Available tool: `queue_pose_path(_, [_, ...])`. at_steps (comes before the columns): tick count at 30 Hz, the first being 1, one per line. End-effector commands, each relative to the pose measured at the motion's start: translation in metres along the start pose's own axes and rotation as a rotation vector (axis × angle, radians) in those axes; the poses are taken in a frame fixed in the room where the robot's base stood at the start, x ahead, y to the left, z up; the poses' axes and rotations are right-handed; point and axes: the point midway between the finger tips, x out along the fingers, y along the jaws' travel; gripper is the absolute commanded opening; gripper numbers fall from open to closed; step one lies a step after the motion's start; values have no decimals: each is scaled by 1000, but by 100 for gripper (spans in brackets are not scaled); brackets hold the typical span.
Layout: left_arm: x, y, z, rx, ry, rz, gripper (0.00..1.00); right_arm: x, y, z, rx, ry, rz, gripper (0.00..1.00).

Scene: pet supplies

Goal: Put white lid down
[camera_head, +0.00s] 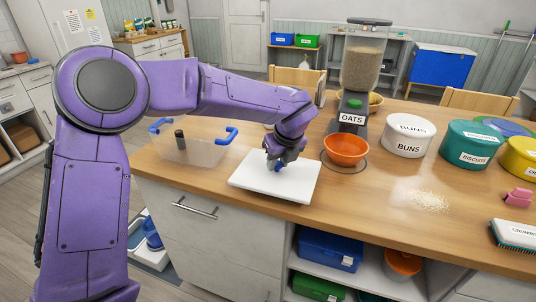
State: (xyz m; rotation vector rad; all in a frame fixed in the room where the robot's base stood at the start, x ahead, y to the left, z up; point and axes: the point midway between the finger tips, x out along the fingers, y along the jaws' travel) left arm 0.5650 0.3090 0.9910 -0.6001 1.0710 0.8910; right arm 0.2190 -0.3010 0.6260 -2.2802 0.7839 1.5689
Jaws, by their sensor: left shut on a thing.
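The white lid (302,187) is a flat rectangular panel, roughly level, at the front of the wooden tabletop, left of the orange bowl. I cannot tell whether it rests on the wood or hangs just above it. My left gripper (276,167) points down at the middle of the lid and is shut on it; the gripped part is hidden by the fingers. A clear box (205,153) with blue clip handles stands open-topped to the left, with a dark upright object in it. My right gripper is out of view.
The orange bowl (346,149) sits under the oats dispenser (361,70), close to the lid's right. A white BUNS tin (408,137), a green biscuit tin (468,146), spilled crumbs (430,201) and a brush (514,236) are further right. The counter's front edge is close to the lid.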

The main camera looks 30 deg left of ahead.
Motion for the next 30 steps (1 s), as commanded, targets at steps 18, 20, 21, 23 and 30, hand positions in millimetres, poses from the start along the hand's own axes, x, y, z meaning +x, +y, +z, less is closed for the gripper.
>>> queue_pose_path(18, [58, 0, 49, -1, -1, 1, 0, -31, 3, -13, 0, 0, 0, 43])
queue_pose_path(20, [59, 0, 49, -1, -1, 0, 0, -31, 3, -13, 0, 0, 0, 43])
queue_pose_path(21, [59, 0, 49, -1, -1, 0, 0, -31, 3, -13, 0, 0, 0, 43])
queue_pose_path(23, [59, 0, 49, -1, -1, 0, 0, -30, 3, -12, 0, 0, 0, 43])
queue_pose_path(30, [60, 0, 48, -2, 0, 1, 58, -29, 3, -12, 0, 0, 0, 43])
